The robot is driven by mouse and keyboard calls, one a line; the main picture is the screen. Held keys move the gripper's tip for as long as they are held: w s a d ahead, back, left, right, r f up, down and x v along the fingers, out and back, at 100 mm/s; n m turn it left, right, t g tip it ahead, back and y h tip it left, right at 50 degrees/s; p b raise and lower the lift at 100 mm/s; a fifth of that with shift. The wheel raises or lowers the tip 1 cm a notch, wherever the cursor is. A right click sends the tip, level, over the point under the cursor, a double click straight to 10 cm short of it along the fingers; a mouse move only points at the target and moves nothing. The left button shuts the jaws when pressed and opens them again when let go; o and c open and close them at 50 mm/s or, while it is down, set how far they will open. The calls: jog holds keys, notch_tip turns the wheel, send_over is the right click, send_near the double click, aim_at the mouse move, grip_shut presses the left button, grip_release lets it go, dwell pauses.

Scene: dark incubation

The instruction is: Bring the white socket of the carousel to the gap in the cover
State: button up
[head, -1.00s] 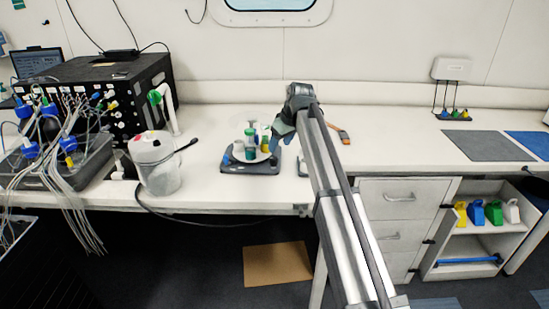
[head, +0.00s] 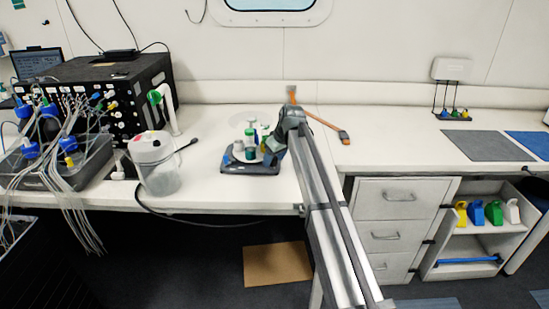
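The carousel (head: 239,159) stands on a dark base (head: 235,168) on the bench. It carries several small bottles and sockets, some white, some green-capped. I cannot tell which one is the white socket. A pale, round, translucent shape (head: 246,118) shows just behind the carousel; I cannot tell whether it is the cover, and no gap can be made out. My gripper (head: 274,147) is at the right side of the carousel, close to or touching it. Its fingers are too small and dark to tell whether they are open or shut. It hides part of the carousel's right side.
An orange-handled tool (head: 322,121) lies behind and right of my arm. A clear white-lidded container (head: 158,170) with a dark cable stands left of the carousel. A black box (head: 115,85) with tubing is at the far left. The bench to the right is clear up to a grey mat (head: 488,146).

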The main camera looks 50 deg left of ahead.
jog(key=c, duration=1)
jog(key=shift+m, duration=0.3)
jog(key=m+t, duration=0.1)
jog(key=m, duration=0.2)
jog(key=shift+s+h, duration=0.15)
jog(key=shift+h, duration=0.15)
jog(key=m+t, duration=0.1)
jog(key=m, duration=0.3)
jog(key=shift+s+a+m+t+h, duration=0.1)
jog(key=shift+m+t+h, duration=0.2)
jog(key=shift+t+h, duration=0.1)
jog(key=m+t+h, duration=0.1)
jog(key=m, duration=0.2)
jog(key=shift+a+m, duration=0.15)
jog(key=shift+m, duration=0.15)
jog(key=shift+m+h, duration=0.8)
jog(key=shift+m, duration=1.1)
jog(key=shift+t, duration=0.3)
